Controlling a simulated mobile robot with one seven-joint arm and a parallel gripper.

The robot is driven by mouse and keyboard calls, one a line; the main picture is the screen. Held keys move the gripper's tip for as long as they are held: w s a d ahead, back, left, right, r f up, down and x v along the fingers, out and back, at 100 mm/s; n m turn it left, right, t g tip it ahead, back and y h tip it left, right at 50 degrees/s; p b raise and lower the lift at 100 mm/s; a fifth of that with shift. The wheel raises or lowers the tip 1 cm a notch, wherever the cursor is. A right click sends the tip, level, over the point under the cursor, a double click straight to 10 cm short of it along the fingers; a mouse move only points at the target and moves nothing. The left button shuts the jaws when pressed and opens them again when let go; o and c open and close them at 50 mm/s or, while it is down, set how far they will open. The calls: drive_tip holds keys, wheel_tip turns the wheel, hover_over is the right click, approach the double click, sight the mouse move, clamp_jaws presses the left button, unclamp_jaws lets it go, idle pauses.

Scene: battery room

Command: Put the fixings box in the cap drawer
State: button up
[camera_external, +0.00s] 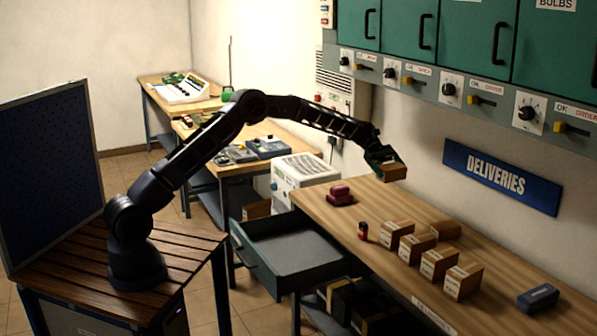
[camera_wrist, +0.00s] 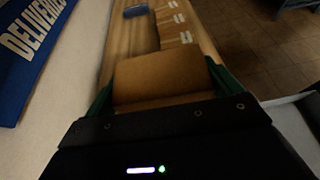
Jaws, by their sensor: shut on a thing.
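My gripper (camera_external: 384,160) is shut on a small brown cardboard box (camera_external: 393,173) and holds it in the air above the back of the wooden bench. The box also shows in the wrist view (camera_wrist: 160,78), between green fingers. No label on it is readable, so I cannot confirm it is the fixings box. A grey drawer (camera_external: 250,255) is pulled open from the left side of the bench, below and left of my gripper. Its visible floor is bare. I cannot read a label marking it as the cap drawer.
Several similar cardboard boxes (camera_external: 463,282) stand on the bench (camera_external: 400,285). A small red-and-black cylinder (camera_external: 363,231), a dark red object (camera_external: 341,195) and a dark blue case (camera_external: 538,298) are there too. A DELIVERIES sign (camera_external: 500,177) and switch panel line the wall.

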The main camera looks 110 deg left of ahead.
drive_tip(key=shift+s+r, duration=0.1)
drive_tip(key=shift+r, duration=0.15)
drive_tip(key=s+d+f, duration=0.3)
drive_tip(key=s+f, duration=0.1)
drive_tip(key=s, duration=0.2)
drive_tip(key=s+d+f, duration=0.4)
drive_tip(key=s, duration=0.2)
hover_over(298, 263)
drive_tip(key=w+d, duration=0.2)
drive_tip(key=d, duration=0.4)
wheel_tip(298, 263, down, 7)
drive_tip(key=f, duration=1.9)
drive_tip(key=shift+s+a, duration=0.1)
drive_tip(key=shift+a, duration=0.1)
drive_tip(key=o, duration=0.8)
drive_tip(key=shift+f, duration=0.1)
